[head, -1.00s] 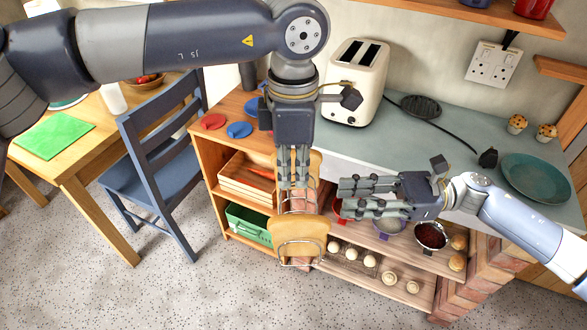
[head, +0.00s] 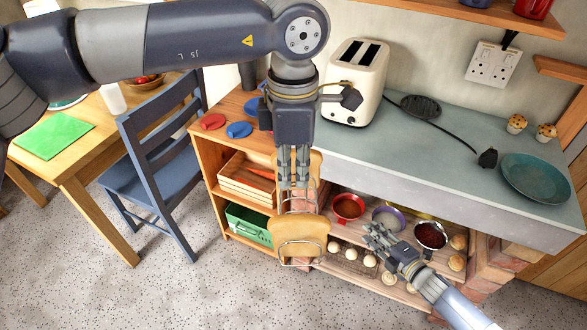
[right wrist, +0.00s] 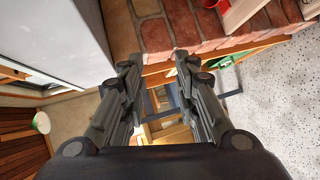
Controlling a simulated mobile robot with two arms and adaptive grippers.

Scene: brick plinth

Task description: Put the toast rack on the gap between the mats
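The toast rack (head: 300,243) is a wire frame with tan slices in it. It hangs under my left gripper (head: 293,180) in the head view, in front of the shelf unit. The left gripper points down with its fingers closed on the rack's upper part; the exact grip is partly hidden. A red round mat (head: 213,121) and a blue round mat (head: 239,129) lie on the wooden top to the left, with another blue piece by my left arm. My right gripper (head: 376,237) is open and empty before the lower shelves; its parted fingers show in the right wrist view (right wrist: 155,62).
A toaster (head: 356,82) stands on the grey counter (head: 425,150), with its cord and a teal plate (head: 538,177). Bowls, including a red one (head: 348,207), and eggs sit on lower shelves. A blue chair (head: 160,165) and table stand left.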

